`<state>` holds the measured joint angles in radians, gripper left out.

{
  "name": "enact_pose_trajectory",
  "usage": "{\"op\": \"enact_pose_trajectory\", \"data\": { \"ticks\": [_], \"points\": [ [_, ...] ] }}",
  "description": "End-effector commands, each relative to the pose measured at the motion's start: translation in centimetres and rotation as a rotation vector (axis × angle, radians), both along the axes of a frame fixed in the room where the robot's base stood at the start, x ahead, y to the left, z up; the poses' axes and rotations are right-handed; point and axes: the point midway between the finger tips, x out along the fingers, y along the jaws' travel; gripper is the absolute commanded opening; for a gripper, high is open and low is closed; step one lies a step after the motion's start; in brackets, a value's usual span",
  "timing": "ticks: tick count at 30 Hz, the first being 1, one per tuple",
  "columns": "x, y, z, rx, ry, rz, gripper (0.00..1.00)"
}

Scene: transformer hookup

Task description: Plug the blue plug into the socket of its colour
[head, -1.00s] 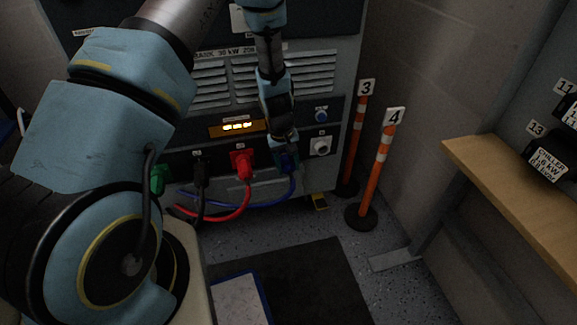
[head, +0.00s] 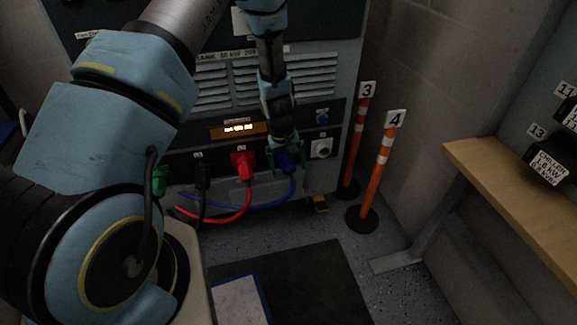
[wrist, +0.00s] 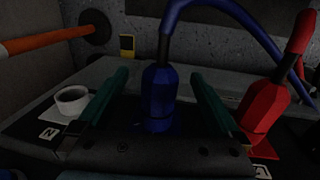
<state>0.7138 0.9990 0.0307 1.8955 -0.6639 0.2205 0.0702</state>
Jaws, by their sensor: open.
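The blue plug (head: 289,163) sits at the blue socket in the row on the cabinet front, its blue cable hanging below it. In the wrist view the blue plug (wrist: 159,95) stands on a blue base plate (wrist: 172,129), between my two green fingers and apart from both. My gripper (wrist: 160,88) is open around the plug. In the head view my gripper (head: 287,160) is at the plug, partly covering it. How deep the plug sits in the socket is hidden.
The red plug (head: 243,165), black plug (head: 202,174) and green plug (head: 160,181) are in the row to the left. An empty white socket (head: 321,148), labelled N, is to the right. Orange posts (head: 380,170) stand right of the cabinet. A wooden bench (head: 515,190) is further right.

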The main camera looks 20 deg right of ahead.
Motion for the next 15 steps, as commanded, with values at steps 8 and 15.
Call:
{"op": "enact_pose_trajectory", "data": {
  "ticks": [8, 15],
  "points": [
    [0.0, 0.0, 0.2, 0.000, 0.000, 0.000, 1.00],
    [0.0, 0.2, 1.5, 0.000, 0.000, 0.000, 1.00]
  ]
}}
